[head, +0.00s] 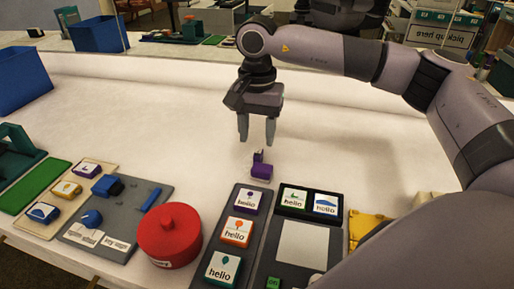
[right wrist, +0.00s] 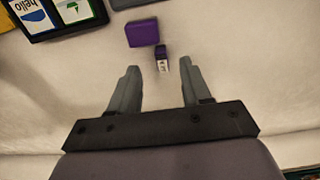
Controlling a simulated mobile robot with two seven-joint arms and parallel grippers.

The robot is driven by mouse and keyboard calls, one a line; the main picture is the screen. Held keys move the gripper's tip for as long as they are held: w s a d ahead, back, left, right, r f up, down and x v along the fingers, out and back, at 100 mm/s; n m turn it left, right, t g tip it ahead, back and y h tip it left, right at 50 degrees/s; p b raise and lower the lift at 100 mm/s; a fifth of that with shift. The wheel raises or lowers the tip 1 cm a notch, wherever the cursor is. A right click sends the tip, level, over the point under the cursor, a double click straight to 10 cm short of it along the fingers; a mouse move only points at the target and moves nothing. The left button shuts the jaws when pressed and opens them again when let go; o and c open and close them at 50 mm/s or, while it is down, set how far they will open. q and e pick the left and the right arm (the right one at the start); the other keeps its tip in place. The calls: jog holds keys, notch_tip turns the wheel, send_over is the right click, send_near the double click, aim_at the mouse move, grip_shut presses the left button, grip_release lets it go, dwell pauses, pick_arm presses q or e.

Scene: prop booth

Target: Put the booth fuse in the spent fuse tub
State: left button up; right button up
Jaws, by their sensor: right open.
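A small purple piece with a white label (right wrist: 161,62), perhaps the booth fuse, stands on the white table, close to a purple block (right wrist: 142,32). In the head view the small piece (head: 258,156) is just behind the block (head: 262,171). My right gripper (head: 257,141) is open and empty above the table, just behind the pair. In the right wrist view the small piece is just beyond the open fingertips (right wrist: 160,72), roughly between them. A round red lidded tub (head: 169,232) stands at the front; its label is unreadable. A blue bin (head: 20,76) stands at the left. No tub is legibly marked.
Several labelled "hello" blocks sit on dark trays (head: 212,246) in front of the gripper. A grey board (head: 128,232) with blue parts lies left of the red tub. The table's middle left is clear. A mirror seems to line the back.

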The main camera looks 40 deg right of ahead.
aim_at(258, 153)
jog(key=shift+w+d, duration=0.2)
jog(key=shift+f, duration=0.35)
notch_tip(258, 153, down, 6)
jog(key=shift+f+b, duration=0.15)
jog(key=shift+b, duration=0.15)
grip_shut()
